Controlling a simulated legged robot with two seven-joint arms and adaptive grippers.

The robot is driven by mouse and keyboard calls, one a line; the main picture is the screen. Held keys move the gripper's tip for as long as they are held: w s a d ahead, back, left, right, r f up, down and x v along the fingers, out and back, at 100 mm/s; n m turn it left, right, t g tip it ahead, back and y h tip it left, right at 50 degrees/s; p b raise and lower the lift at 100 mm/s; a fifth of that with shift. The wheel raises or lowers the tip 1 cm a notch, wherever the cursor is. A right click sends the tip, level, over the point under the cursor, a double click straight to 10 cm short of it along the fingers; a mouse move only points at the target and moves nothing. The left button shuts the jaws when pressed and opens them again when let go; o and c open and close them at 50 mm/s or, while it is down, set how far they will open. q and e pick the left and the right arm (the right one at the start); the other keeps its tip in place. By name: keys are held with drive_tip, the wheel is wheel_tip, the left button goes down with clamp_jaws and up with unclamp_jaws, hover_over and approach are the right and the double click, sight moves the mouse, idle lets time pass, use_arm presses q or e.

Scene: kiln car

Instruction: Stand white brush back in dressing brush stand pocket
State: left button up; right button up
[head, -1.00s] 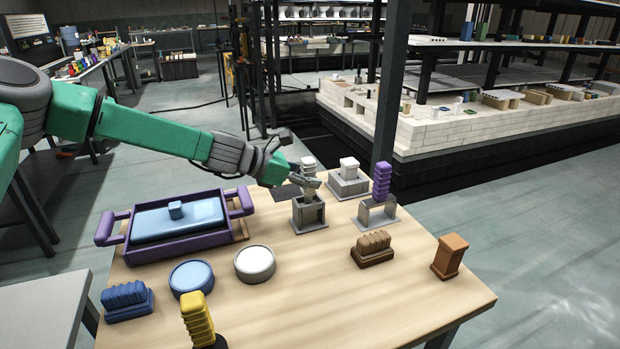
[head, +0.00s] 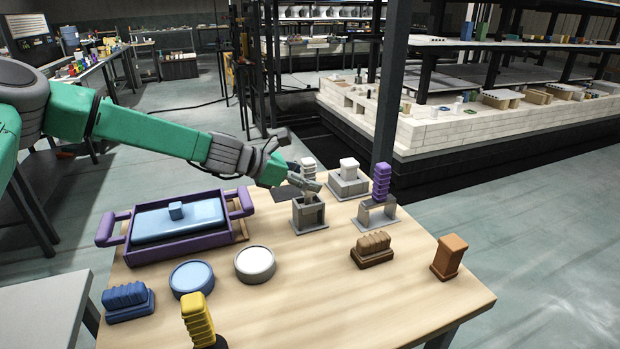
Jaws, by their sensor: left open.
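The white brush (head: 308,166) stands roughly upright in the pocket of a grey stand (head: 309,217) at the back middle of the table. Its light handle top shows above my left gripper, and its lower part goes down into the stand. My left gripper (head: 304,184) is open, with its fingers at the brush just above the stand; I cannot tell whether they touch it. My right gripper is not in view.
A white-topped block (head: 348,170) on a grey base and a purple brush (head: 381,183) in a grey holder (head: 377,214) stand close to the right. A purple tray (head: 150,250) with a blue lid lies left. The table's (head: 320,300) front middle is clear.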

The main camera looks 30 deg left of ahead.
use_arm(q)
drive_tip(key=shift+p+v, duration=2.95)
drive_tip(key=shift+v, duration=0.85)
drive_tip(key=shift+a, duration=0.1)
drive_tip(key=v, duration=1.1)
drive_tip(key=shift+s+a, duration=0.3)
